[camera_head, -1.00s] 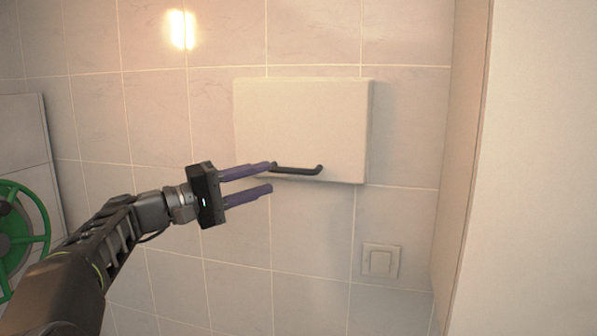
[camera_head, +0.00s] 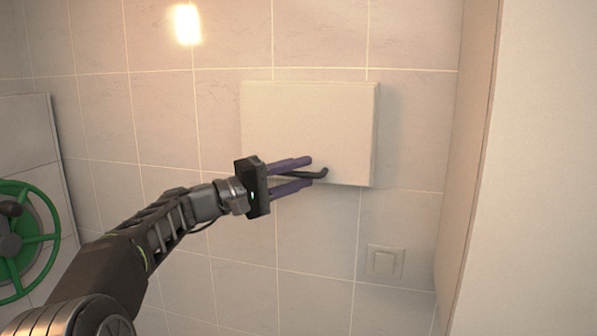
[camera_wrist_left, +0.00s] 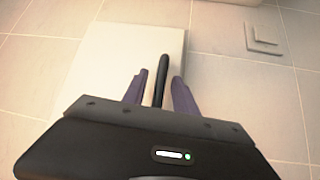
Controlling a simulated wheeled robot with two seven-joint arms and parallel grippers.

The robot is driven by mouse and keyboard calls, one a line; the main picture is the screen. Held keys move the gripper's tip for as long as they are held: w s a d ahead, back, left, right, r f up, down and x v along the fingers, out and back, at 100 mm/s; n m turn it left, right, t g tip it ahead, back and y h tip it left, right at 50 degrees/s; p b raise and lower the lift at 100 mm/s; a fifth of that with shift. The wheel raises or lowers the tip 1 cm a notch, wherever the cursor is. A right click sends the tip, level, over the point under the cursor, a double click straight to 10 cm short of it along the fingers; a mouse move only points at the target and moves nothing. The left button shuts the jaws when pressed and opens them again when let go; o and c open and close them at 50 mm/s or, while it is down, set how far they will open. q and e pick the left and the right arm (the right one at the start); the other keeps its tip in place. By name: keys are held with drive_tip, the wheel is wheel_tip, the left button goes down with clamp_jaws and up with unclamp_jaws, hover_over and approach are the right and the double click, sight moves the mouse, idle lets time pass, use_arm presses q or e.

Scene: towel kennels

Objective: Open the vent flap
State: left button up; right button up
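The vent flap (camera_head: 310,125) is a pale rectangular panel on the tiled wall, lying flat against it. A black bar handle (camera_head: 318,173) runs along its lower edge. My left gripper (camera_head: 308,169) is at the handle, with one purple finger above the bar and one below. In the left wrist view the handle (camera_wrist_left: 160,75) lies between the two open fingers (camera_wrist_left: 157,88), with a gap visible on each side. Part of the handle is hidden behind the gripper in the head view. My right gripper is not in view.
A light switch (camera_head: 384,262) is on the wall below and right of the flap. A green handwheel (camera_head: 22,240) is at the left. A pale vertical partition (camera_head: 530,170) stands to the right. The wall below the flap is otherwise clear.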

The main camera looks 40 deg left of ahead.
use_arm(q)
clamp_jaws()
idle(1.4)
